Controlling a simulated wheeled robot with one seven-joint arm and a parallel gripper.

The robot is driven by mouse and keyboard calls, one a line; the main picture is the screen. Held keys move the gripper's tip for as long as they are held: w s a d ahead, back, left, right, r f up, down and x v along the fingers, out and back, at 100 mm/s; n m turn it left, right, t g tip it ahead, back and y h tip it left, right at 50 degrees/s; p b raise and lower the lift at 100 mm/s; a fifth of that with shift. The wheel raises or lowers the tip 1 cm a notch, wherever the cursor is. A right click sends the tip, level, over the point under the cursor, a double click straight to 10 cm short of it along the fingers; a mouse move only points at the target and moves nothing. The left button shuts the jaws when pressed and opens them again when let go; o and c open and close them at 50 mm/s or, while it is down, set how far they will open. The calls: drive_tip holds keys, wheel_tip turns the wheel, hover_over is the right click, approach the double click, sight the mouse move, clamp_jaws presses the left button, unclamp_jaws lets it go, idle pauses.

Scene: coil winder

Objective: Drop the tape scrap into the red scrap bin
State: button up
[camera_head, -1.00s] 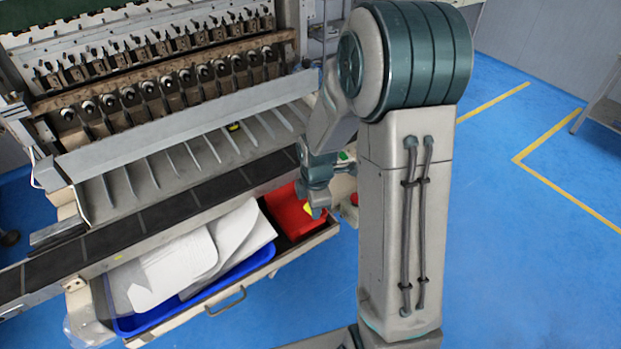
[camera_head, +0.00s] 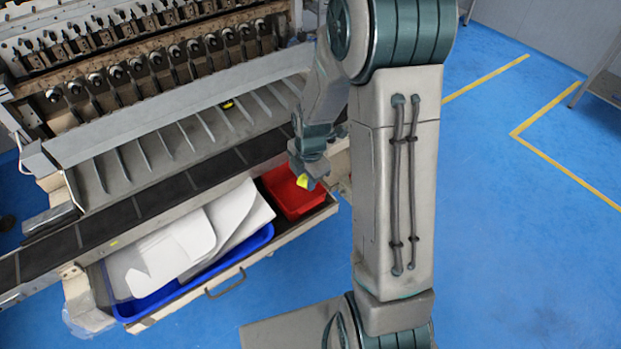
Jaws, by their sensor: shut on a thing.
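My gripper (camera_head: 308,176) points down at the front right of the machine, over the red scrap bin. It is shut on a small yellow tape scrap (camera_head: 303,181), which shows at the fingertips. The red scrap bin (camera_head: 281,190) sits at the right end of the open drawer, and its right part is partly hidden behind my gripper. The scrap appears above the bin's right side; its exact height over the bin is hard to tell.
A blue tray (camera_head: 180,288) with white sheets (camera_head: 185,240) fills the drawer left of the bin. The drawer handle (camera_head: 226,286) sticks out in front. A dark belt (camera_head: 150,205) runs above the drawer. A yellow piece (camera_head: 227,104) lies in the slotted chute. Blue floor is clear on the right.

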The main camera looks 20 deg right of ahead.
drive_tip(key=shift+w+a+f+b, duration=0.25)
drive_tip(key=shift+w+f+b, duration=0.15)
drive_tip(key=shift+w+f, duration=0.45)
drive_tip(key=shift+w+a+f+b, duration=0.25)
drive_tip(key=shift+w+f+b, duration=0.15)
drive_tip(key=shift+w+f, duration=0.45)
drive_tip(key=shift+s+f, duration=0.15)
drive_tip(key=shift+s, duration=0.05)
drive_tip(key=o, duration=1)
wheel_tip(320, 180, up, 14)
drive_tip(key=s+b, duration=0.1)
drive_tip(key=shift+s+d, duration=0.25)
drive_tip(key=shift+d, duration=0.05)
drive_tip(key=shift+f, duration=0.1)
